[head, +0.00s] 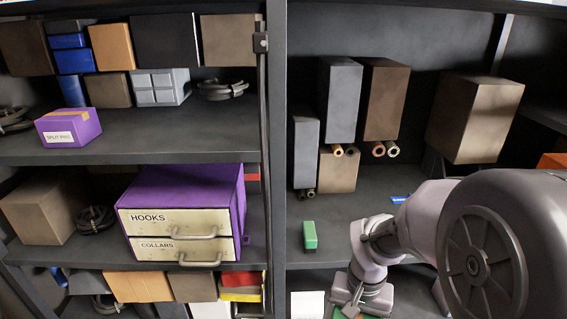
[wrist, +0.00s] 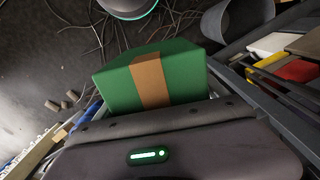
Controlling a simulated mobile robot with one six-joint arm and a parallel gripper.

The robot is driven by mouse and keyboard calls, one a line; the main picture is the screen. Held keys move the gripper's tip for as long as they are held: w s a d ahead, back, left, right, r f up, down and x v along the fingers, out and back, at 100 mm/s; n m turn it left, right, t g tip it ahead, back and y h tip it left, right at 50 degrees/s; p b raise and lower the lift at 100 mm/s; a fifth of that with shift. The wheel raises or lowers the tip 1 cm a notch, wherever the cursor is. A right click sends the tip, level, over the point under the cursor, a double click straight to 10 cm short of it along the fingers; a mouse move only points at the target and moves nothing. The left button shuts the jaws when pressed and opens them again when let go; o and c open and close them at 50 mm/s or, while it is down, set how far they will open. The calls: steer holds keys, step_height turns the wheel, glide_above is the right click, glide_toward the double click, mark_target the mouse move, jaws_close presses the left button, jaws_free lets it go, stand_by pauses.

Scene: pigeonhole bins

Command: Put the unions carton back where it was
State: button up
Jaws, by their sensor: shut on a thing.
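A green carton (wrist: 185,78) with a brown tape strip fills the middle of the wrist view, pressed against my gripper; its label is not visible, so I cannot read whether it says unions. In the head view my gripper (head: 362,296) is low at the bottom edge, in front of the right-hand bay, with only a sliver of green showing beneath it. My gripper is shut on the green carton. The fingertips are mostly hidden.
A purple split pins carton (head: 69,127) and a purple drawer unit (head: 190,190) stand in the left bay. A dark upright (head: 278,150) divides the bays.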

steer(key=w+f+n, duration=0.1)
steer(key=w+n, duration=0.1)
steer(key=w+a+f+n, duration=0.1)
steer(key=f, duration=0.1)
steer(key=shift+w+f+n, duration=0.3)
steer(key=shift+w+n, duration=0.1)
stand_by(0.4)
